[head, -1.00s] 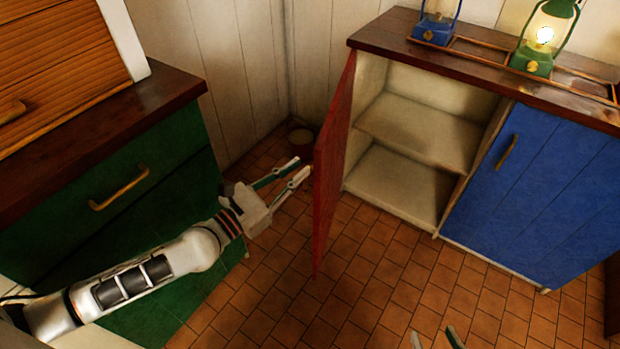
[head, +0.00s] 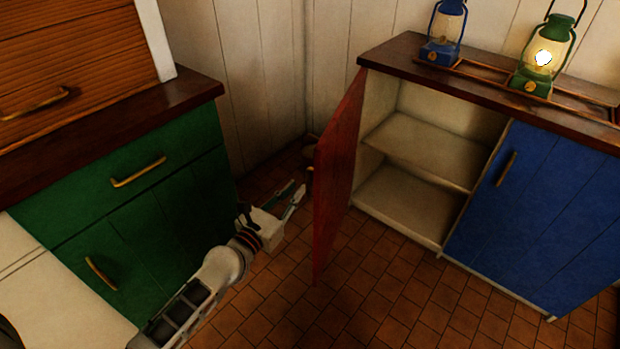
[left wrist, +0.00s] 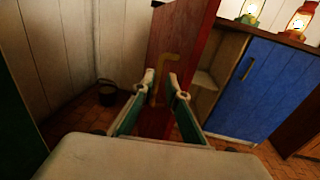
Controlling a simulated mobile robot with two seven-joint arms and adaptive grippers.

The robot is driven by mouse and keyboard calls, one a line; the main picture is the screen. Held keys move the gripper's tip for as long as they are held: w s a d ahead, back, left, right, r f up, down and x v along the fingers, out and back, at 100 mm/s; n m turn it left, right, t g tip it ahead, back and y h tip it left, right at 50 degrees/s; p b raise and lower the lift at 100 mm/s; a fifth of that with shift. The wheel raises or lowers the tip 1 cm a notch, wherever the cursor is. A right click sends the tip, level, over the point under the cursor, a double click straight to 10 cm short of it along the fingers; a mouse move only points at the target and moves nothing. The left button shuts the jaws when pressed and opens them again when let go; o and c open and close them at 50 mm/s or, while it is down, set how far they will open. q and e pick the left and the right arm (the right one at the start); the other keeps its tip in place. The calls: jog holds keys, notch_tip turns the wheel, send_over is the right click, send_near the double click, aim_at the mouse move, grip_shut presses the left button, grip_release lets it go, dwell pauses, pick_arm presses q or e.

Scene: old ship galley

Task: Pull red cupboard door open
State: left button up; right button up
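The red cupboard door (head: 336,180) stands open, swung out from the left side of the cupboard, whose shelves show. It also fills the middle of the left wrist view (left wrist: 188,35). In the left wrist view the fingers (left wrist: 161,82) are apart, with the handle's lower part appearing between the tips. I cannot tell whether they touch it. My right gripper is out of view.
The blue door (head: 545,200) right of the opening is shut. A blue lantern (head: 443,35) and a lit green lantern (head: 541,60) stand on the cupboard top. A green cabinet (head: 135,215) stands left of my arm. A dark bucket (left wrist: 107,94) sits in the corner. The tiled floor before the cupboard is clear.

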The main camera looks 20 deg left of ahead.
aim_at(307, 176)
pick_arm(q)
jog(key=x, duration=0.6)
jog(key=shift+w+b, duration=0.3)
jog(key=shift+w, duration=0.3)
jog(key=shift+w+d, duration=0.1)
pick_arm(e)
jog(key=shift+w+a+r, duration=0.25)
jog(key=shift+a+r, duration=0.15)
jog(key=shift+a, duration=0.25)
pick_arm(q)
grip_shut()
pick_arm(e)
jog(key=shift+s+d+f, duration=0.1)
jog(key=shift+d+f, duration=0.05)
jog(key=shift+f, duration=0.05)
